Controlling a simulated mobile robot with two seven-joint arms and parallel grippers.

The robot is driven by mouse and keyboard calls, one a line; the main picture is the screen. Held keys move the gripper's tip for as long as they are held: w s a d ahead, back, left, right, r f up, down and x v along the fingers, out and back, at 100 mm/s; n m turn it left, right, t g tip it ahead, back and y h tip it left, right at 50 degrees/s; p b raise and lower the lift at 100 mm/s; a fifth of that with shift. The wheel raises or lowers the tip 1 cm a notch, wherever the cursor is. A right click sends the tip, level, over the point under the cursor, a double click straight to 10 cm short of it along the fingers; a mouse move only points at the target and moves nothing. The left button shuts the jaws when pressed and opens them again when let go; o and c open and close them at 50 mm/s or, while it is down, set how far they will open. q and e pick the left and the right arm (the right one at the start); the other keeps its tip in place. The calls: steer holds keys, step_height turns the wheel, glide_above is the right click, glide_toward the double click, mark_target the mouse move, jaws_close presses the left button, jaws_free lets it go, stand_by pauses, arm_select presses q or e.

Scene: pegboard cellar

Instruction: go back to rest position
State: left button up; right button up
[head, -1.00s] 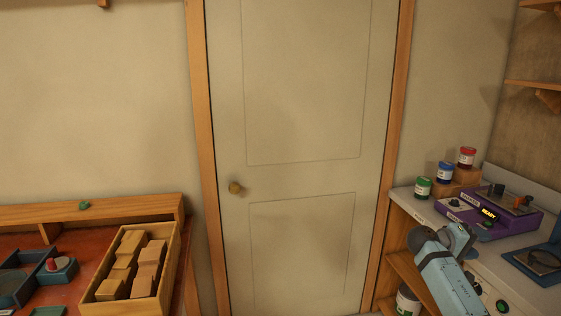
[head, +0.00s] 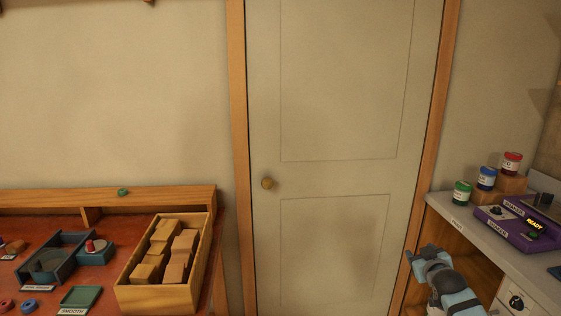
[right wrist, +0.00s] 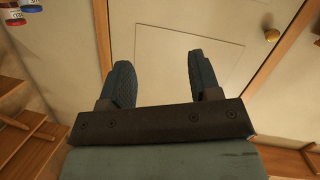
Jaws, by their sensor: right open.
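My right gripper (head: 421,253) is at the lower right of the head view, in front of the shelf unit below the right counter. In the right wrist view its two dark fingers (right wrist: 160,82) stand apart with nothing between them. The closed door (right wrist: 180,50) lies beyond them. My left gripper is in neither view.
The door (head: 335,170) with a round knob (head: 267,183) is straight ahead. At left, a red-brown bench holds a wooden box (head: 205,270) of blocks and a blue tray (head: 57,258). At right, a counter (head: 478,219) carries paint jars (head: 487,178) and a purple device (head: 515,228).

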steer(key=s+a+f+g+y+b, duration=0.1)
steer(key=s+a+f+b, duration=0.1)
steer(key=s+a+f, duration=0.55)
steer(key=s+a+f+g+y+b, duration=0.15)
steer(key=s+a+f, duration=0.25)
steer(key=s+f, duration=0.6)
steer(key=s+a+f+g+y+b, duration=0.15)
steer(key=s+a+f, duration=0.45)
steer(key=s, duration=0.6)
arm_select(q)
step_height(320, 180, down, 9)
steer(key=b, duration=0.4)
arm_select(e)
steer(key=s+a+f+y, duration=0.1)
steer(key=s+a, duration=0.1)
steer(key=s, duration=0.5)
steer(key=s+a+f, duration=0.1)
steer(key=s+a, duration=0.2)
steer(key=s, duration=0.4)
arm_select(q)
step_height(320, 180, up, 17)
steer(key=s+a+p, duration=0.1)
steer(key=p, duration=2.2)
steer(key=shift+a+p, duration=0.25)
steer(key=shift+p, duration=0.05)
arm_select(e)
step_height(320, 180, up, 17)
steer(key=d, duration=0.2)
steer(key=shift+s, duration=0.45)
